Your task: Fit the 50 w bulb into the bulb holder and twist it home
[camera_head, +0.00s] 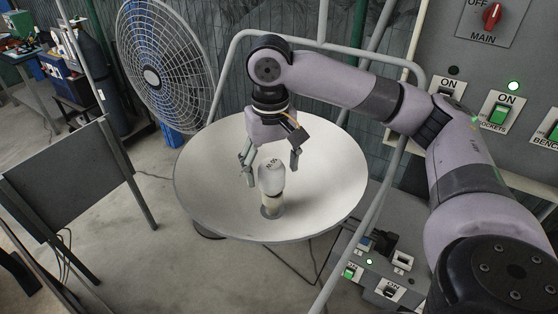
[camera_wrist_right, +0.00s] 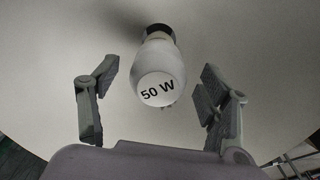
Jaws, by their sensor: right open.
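The white 50 W bulb (camera_head: 271,177) stands upright over the round pale dish in the head view, with its base in or on the bulb holder (camera_head: 271,208); I cannot tell how far in it sits. In the right wrist view the bulb (camera_wrist_right: 160,82) shows its "50 W" face, with the dark holder (camera_wrist_right: 158,31) behind it. My right gripper (camera_head: 271,168) is open, its fingers apart on either side of the bulb. The right wrist view shows the open fingers (camera_wrist_right: 162,95) with clear gaps to the bulb. My left gripper is not in view.
The wide pale dish (camera_head: 330,170) surrounds the holder. A grey tube frame (camera_head: 225,75) rises around it. A caged fan (camera_head: 165,65) stands at the back left and a dark panel (camera_head: 65,180) at the left. A switch panel (camera_head: 465,60) is at the right.

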